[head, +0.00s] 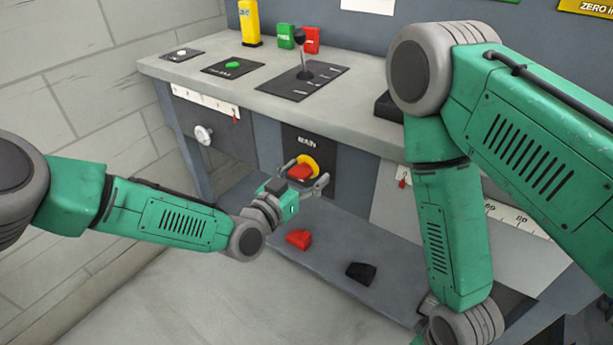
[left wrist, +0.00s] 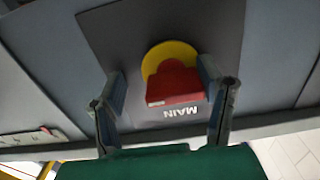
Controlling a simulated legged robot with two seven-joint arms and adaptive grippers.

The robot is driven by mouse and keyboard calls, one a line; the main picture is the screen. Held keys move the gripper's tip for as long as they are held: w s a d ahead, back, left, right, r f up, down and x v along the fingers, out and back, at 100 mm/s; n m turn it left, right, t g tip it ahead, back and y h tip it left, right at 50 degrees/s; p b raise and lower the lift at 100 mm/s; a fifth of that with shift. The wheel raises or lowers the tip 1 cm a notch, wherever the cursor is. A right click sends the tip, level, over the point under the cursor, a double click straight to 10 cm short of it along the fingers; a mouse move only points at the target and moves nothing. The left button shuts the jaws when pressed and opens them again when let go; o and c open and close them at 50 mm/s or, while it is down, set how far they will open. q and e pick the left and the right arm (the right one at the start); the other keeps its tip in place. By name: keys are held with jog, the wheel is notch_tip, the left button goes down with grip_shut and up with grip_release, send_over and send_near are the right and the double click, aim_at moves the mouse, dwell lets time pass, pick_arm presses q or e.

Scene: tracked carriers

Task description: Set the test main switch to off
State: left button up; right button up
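The main switch is a red knob (head: 301,172) on a yellow disc (head: 312,161), set in a black plate marked MAIN (head: 321,145) on the bench front. In the left wrist view the red knob (left wrist: 174,84) sits between my two fingers, with the MAIN lettering upside down. My left gripper (head: 308,176) is open around the knob; it also shows in the left wrist view (left wrist: 165,95). The right finger there is close beside the knob, and the left finger stands clearly apart from it. My right arm comes down at the right, but its gripper is not visible.
A lever (head: 305,62) on a black plate and a green button (head: 233,65) are on the bench top. A white knob (head: 203,134) is on the front, left of the switch. A red block (head: 298,238) and a black block (head: 361,272) lie on the lower shelf (head: 325,255).

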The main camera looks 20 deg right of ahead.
aim_at(292, 174)
pick_arm(q)
jog(key=a, duration=0.3)
jog(key=shift+r, duration=0.25)
jog(key=shift+c, duration=1.2)
jog(key=shift+a, duration=0.15)
jog(key=c, duration=0.6)
jog(key=shift+r, duration=0.1)
jog(key=c, duration=0.3)
jog(key=shift+d, duration=0.3)
jog(key=shift+w+d, duration=0.1)
jog(key=shift+d, duration=0.45)
pick_arm(e)
jog(key=shift+a+r, duration=0.3)
jog(key=shift+a, duration=0.4)
pick_arm(q)
jog(key=shift+a+f, duration=0.15)
jog(key=shift+f, duration=0.05)
pick_arm(e)
jog(key=shift+a, duration=0.1)
